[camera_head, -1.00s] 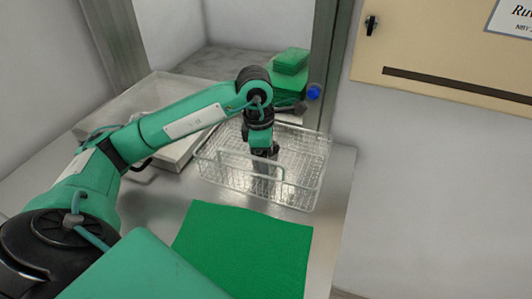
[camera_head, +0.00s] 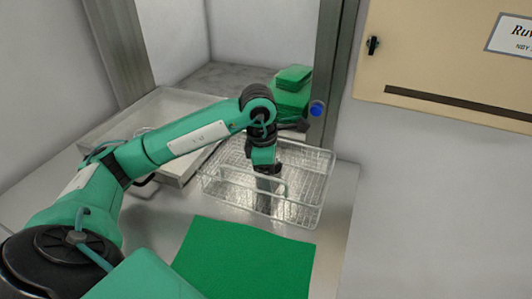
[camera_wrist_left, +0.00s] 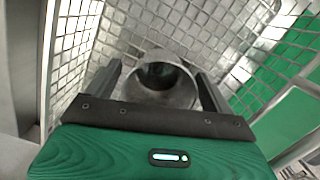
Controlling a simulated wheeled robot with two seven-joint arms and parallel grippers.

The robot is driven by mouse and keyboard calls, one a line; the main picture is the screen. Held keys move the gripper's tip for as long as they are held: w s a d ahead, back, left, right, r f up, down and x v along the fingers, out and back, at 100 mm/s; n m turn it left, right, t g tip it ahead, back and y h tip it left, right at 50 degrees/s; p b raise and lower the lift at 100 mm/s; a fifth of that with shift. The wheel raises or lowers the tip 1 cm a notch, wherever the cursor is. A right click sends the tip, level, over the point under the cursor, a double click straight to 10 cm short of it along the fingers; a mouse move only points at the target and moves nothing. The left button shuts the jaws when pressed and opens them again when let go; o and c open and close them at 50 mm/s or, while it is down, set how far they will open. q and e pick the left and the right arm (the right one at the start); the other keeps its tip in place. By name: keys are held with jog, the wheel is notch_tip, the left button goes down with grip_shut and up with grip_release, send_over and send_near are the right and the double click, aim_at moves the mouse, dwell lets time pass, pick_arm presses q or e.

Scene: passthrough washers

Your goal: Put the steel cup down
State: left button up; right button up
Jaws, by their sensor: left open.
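The steel cup (camera_wrist_left: 165,85) stands in the wire basket (camera_wrist_left: 215,30), its round open mouth facing my left wrist camera. My left gripper (camera_wrist_left: 160,78) is open, with one finger on each side of the cup. Whether the fingers touch its wall I cannot tell. In the head view my left gripper (camera_head: 266,172) reaches down into the basket (camera_head: 318,190), and the grey cup (camera_head: 263,201) shows only in part below it, behind the wires. My right gripper is not in view.
A green mat (camera_head: 245,262) lies on the steel counter in front of the basket. A shallow steel tray (camera_head: 150,112) lies to its left. Green stacked items (camera_head: 290,92) and a blue round knob (camera_head: 317,109) are behind it. The basket's wire walls surround the gripper closely.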

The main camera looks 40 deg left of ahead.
pick_arm(q)
notch_tip(320, 180, up, 12)
jog(key=a+b, duration=0.1)
jog(key=b, duration=0.2)
jog(key=shift+s, duration=0.35)
jog(key=shift+a+f, duration=0.1)
dwell(0.3)
